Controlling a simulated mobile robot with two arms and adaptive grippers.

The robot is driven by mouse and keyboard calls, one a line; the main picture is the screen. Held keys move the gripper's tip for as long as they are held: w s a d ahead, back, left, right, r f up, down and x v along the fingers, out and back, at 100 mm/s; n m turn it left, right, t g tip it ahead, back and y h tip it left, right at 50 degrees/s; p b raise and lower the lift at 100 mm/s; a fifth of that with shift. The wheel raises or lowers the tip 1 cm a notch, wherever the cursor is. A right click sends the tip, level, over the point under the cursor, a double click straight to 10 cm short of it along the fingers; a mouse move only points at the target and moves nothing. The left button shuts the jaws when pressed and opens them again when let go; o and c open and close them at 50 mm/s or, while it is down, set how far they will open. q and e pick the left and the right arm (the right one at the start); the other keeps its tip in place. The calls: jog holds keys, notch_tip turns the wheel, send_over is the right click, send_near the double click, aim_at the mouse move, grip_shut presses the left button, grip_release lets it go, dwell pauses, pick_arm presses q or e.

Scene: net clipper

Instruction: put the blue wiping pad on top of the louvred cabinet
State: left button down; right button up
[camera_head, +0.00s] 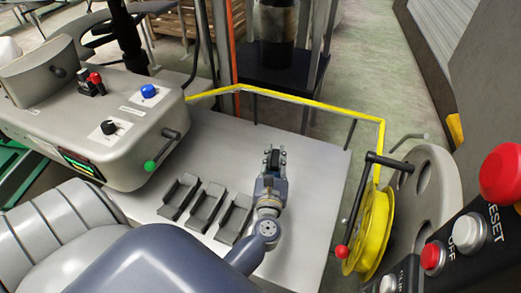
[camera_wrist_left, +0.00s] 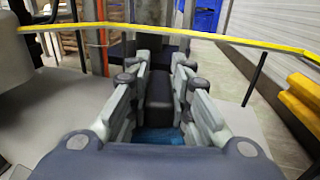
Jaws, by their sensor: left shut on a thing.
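My left gripper (camera_head: 272,158) is above the grey tabletop, right of several dark holders. In the left wrist view its fingers (camera_wrist_left: 160,88) are closed on a dark block (camera_wrist_left: 159,92). A blue patch (camera_wrist_left: 160,136) shows below this block, between the finger bases; it looks like part of the blue wiping pad, mostly hidden by the gripper. A pale surface with louvre-like slats (camera_head: 443,25) stands at the upper right, and it also shows in the left wrist view (camera_wrist_left: 268,40). I cannot tell whether it is the louvred cabinet; its top is out of view. My right gripper is not in view.
A yellow rail (camera_head: 310,103) runs behind the tabletop (camera_head: 312,185). A yellow wheel with a crank (camera_head: 371,230) stands at the right, near a panel with red buttons. A grey control box (camera_head: 120,120) is at the left. Floor beyond the rail looks clear at right.

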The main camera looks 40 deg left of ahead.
pick_arm(q)
jog(key=shift+n+g+y, duration=0.5)
jog(key=shift+n+y, duration=0.2)
jog(key=shift+y, duration=0.1)
jog(key=w+f, duration=0.2)
jog(key=w, duration=0.1)
jog(key=w+f, duration=0.1)
jog(key=shift+w+a+b, duration=0.15)
jog(key=shift+a+b, duration=0.2)
jog(key=shift+a, duration=0.05)
jog(key=shift+w+d+f, duration=0.1)
jog(key=shift+w, duration=0.1)
jog(key=shift+w+f+b, duration=0.1)
jog(key=shift+f+b, duration=0.25)
notch_tip(320, 180, down, 5)
jog(key=b, duration=0.4)
jog(key=shift+f, duration=0.15)
notch_tip(320, 180, down, 4)
jog(key=b, duration=0.3)
jog(key=shift+d, duration=0.1)
jog(key=shift+f, duration=0.2)
jog(key=c, duration=1.6)
grip_release()
jog(key=shift+r, duration=0.1)
jog(key=shift+o, duration=0.7)
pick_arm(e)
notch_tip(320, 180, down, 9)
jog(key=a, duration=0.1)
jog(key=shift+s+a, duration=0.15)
